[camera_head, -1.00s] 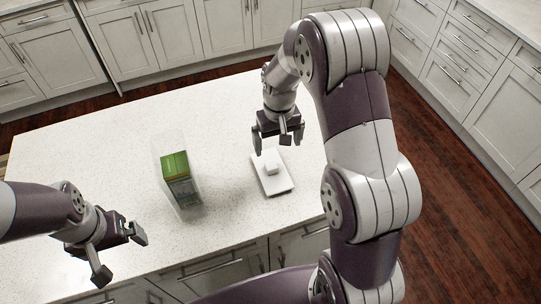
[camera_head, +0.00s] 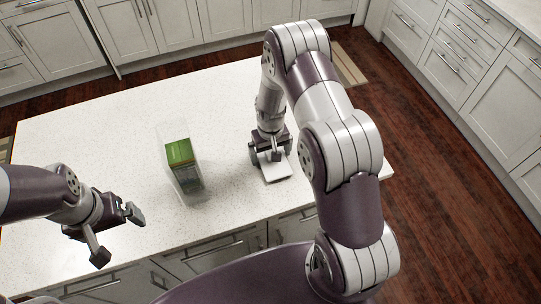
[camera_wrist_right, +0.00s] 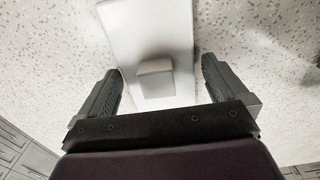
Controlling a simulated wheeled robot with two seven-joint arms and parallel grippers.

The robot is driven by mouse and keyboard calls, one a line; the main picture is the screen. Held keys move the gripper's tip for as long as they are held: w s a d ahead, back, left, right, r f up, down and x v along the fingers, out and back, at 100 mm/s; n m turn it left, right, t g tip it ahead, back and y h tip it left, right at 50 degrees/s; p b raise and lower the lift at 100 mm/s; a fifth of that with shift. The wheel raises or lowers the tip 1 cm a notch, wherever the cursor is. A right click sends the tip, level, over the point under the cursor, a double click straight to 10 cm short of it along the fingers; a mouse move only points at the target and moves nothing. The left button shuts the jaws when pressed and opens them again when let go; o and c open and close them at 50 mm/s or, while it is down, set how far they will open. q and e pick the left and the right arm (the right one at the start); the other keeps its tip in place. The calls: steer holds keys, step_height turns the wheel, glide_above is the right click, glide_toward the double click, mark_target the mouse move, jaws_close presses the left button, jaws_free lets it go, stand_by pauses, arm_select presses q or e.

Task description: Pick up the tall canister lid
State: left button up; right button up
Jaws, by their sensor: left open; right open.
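The canister lid (camera_head: 277,172) is a white rectangular plate lying flat on the counter. In the right wrist view the lid (camera_wrist_right: 150,30) has a raised square knob (camera_wrist_right: 155,78) on it. My right gripper (camera_head: 271,158) is open and low over the lid, hiding the knob in the head view. In the right wrist view, the fingers of my right gripper (camera_wrist_right: 161,85) stand on either side of the knob, with gaps on both sides. My left gripper (camera_head: 120,233) is open and empty near the counter's front left edge.
A tall clear canister (camera_head: 174,138) with a green box (camera_head: 180,153) inside stands on the white island counter (camera_head: 90,130), left of the lid. The counter's front edge is close to the lid. Cabinets line the room beyond.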

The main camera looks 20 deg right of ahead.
steer(key=shift+s+d, duration=0.1)
steer(key=shift+d, duration=0.1)
steer(key=c, duration=0.9)
steer(key=shift+o, duration=0.2)
steer(key=shift+a, duration=0.1)
